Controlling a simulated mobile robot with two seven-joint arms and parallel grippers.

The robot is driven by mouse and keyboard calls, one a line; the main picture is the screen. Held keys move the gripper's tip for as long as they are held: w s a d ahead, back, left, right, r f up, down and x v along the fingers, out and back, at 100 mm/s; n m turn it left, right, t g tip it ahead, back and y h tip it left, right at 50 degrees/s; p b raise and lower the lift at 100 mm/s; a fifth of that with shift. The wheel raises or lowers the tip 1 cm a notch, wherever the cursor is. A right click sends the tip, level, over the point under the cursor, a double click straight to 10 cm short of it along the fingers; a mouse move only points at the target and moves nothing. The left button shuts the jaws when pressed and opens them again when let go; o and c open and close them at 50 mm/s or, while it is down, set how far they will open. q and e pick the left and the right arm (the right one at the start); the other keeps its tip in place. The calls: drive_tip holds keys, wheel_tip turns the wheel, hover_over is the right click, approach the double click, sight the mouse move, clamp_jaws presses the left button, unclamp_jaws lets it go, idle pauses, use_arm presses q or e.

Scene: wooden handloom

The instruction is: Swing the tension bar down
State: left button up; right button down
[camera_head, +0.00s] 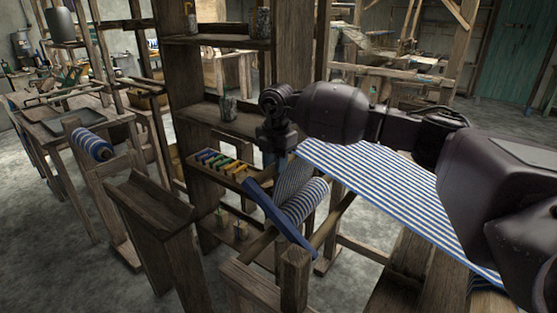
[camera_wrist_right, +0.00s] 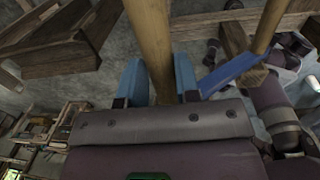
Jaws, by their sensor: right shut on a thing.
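My right gripper (camera_head: 272,150) reaches in from the right over the loom, pointing down. In the right wrist view its two blue fingers (camera_wrist_right: 158,82) are shut on a round wooden rod, which looks like the tension bar (camera_wrist_right: 149,35). In the head view the rod is hard to make out at the gripper. A slanted blue bar (camera_head: 283,220) lies just below the gripper, beside the striped cloth roll (camera_head: 303,201); a blue piece (camera_wrist_right: 232,72) also shows right of the fingers in the wrist view. My left gripper is out of view.
Blue-and-white striped cloth (camera_head: 385,180) stretches right under my right arm. A wooden shelf (camera_head: 235,122) with jars and coloured spools (camera_head: 222,164) stands close to the gripper. A wooden post (camera_head: 160,225) stands left. Bare floor shows at far left.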

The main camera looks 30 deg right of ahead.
drive_tip(key=shift+w+a+f, duration=0.15)
drive_tip(key=shift+a+f, duration=0.1)
drive_tip(key=shift+f, duration=0.6)
drive_tip(key=c, duration=1.2)
unclamp_jaws()
drive_tip(key=shift+c, duration=0.2)
drive_tip(key=o, duration=0.4)
drive_tip(key=shift+w+a+f, duration=0.2)
drive_tip(key=shift+w+f, duration=0.05)
drive_tip(key=shift+w, duration=0.35)
drive_tip(key=shift+s+d+r, duration=0.1)
drive_tip(key=shift+r, duration=0.25)
drive_tip(key=shift+r, duration=0.15)
wheel_tip(320, 180, up, 11)
drive_tip(key=p, duration=0.1)
drive_tip(key=shift+s+d+f, duration=0.2)
drive_tip(key=shift+s, duration=0.2)
